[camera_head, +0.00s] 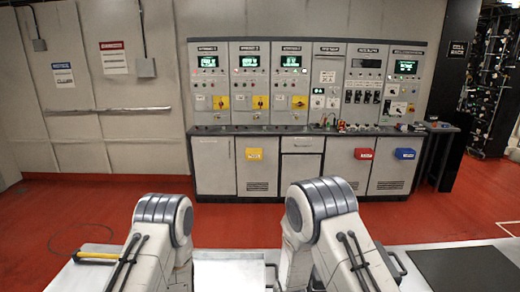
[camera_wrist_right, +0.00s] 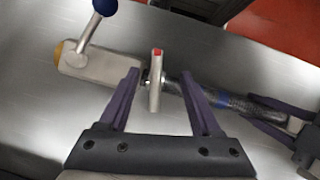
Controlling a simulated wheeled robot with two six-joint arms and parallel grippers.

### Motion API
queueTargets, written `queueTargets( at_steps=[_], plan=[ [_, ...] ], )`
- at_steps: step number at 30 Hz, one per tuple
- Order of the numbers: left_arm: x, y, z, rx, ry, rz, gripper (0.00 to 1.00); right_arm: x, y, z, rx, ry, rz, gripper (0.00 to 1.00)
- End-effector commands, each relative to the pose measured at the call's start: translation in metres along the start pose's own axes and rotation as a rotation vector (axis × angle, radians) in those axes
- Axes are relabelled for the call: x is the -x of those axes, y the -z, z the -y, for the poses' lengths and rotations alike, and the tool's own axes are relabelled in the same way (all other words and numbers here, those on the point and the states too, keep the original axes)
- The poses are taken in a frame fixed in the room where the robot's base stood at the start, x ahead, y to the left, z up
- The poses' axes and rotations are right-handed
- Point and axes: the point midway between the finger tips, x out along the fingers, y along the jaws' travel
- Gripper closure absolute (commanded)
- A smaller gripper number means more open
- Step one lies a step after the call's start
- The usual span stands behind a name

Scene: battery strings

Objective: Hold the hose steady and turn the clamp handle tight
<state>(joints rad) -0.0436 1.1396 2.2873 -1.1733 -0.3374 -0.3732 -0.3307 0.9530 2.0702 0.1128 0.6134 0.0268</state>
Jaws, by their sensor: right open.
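In the right wrist view, a clamp handle (camera_wrist_right: 156,85), a pale bar with a red tip, stands up across the fitting. My right gripper (camera_wrist_right: 160,75) is open, its two purple fingers on either side of the handle with gaps. A braided grey hose (camera_wrist_right: 232,102) runs right from the fitting. At right, my left gripper (camera_wrist_right: 258,110) has its fingers on both sides of the hose and appears closed on it. A pale valve block (camera_wrist_right: 100,66) with a yellow end and a blue-knobbed lever (camera_wrist_right: 93,30) is left of the handle.
The parts are over a grey metal surface (camera_wrist_right: 40,125). In the head view, a control cabinet (camera_head: 300,160) stands against the back wall, with red floor (camera_head: 90,200) before it. A yellow-handled item (camera_head: 97,256) lies at left and a dark mat (camera_head: 465,268) at right.

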Motion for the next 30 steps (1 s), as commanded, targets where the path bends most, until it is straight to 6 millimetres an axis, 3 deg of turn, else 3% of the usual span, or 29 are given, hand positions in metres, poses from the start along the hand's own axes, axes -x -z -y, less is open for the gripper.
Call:
queueTargets(
  at_steps=[5,19,29,30],
  plan=[
    [0.001,-0.001,0.0,0.001,-0.001,0.003,1.0,0.008,-0.004,0.0,0.0,0.0,-0.001,0.35],
    [0.0,-0.002,-0.001,0.001,-0.002,0.006,1.0,0.056,-0.03,-0.001,0.002,-0.001,0.001,0.35],
    [0.0,-0.002,-0.001,0.001,-0.003,0.006,1.0,0.061,-0.035,-0.001,0.001,-0.001,0.004,0.35],
    [0.0,-0.002,-0.001,0.001,-0.003,0.006,0.6,0.061,-0.035,-0.001,0.001,-0.001,0.003,0.35]
  ],
)
